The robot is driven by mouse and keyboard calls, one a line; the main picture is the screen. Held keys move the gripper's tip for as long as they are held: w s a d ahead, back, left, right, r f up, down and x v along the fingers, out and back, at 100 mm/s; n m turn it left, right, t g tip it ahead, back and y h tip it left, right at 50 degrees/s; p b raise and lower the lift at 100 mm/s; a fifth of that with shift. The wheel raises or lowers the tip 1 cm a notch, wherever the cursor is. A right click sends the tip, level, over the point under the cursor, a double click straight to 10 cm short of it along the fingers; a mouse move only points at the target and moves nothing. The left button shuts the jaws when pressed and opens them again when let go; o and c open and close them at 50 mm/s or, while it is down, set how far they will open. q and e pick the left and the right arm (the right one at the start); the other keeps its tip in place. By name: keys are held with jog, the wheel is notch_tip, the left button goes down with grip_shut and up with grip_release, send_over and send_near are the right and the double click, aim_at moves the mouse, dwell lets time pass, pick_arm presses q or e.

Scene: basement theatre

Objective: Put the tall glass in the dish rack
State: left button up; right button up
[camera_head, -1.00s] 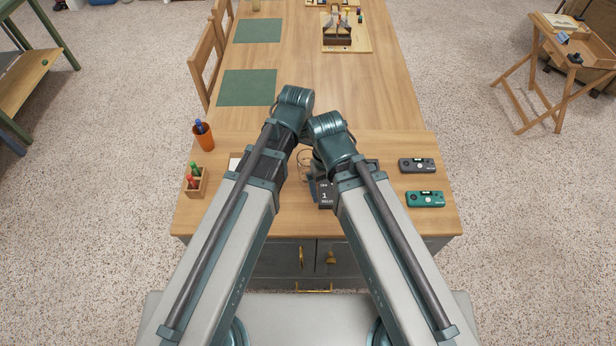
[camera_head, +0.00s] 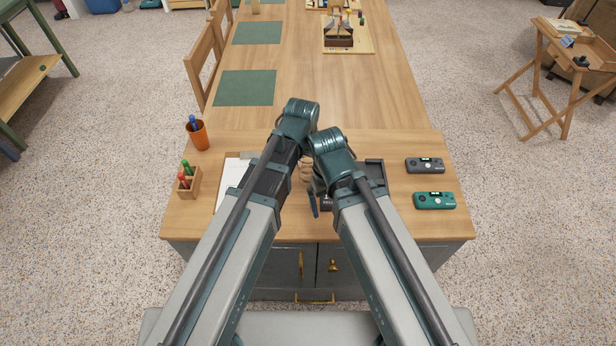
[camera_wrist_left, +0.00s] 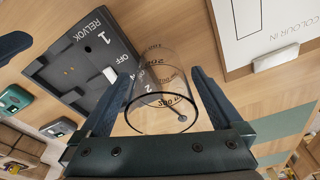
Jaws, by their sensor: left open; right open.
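A clear glass vessel (camera_wrist_left: 165,92) with dark measuring marks shows in the left wrist view. It is between the two fingers of my left gripper (camera_wrist_left: 163,66), which is open, one finger on each side. I cannot tell whether the fingers touch it. In the head view the left gripper and the glass are hidden behind my arms. My right gripper (camera_head: 313,198) is open, low over the front middle of the table, mostly covered by its arm. I see no dish rack in these frames.
A dark RELVOK tray device (camera_wrist_left: 75,62) lies beside the glass. A clipboard (camera_head: 232,178), a pen box (camera_head: 188,185) and an orange cup (camera_head: 198,136) stand left. Two small devices, grey (camera_head: 425,165) and green (camera_head: 434,200), lie right. The table's middle (camera_head: 340,95) is clear.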

pick_arm(q)
jog(key=shift+w+f, duration=0.15)
jog(key=shift+f, duration=0.55)
pick_arm(e)
jog(key=shift+f, duration=0.7)
pick_arm(q)
jog(key=shift+r, duration=0.1)
pick_arm(e)
jog(key=shift+r, duration=0.1)
pick_arm(q)
jog(key=c, duration=1.5)
jog(key=shift+c, duration=0.2)
jog(key=shift+r, duration=0.2)
pick_arm(e)
jog(key=shift+r, duration=0.2)
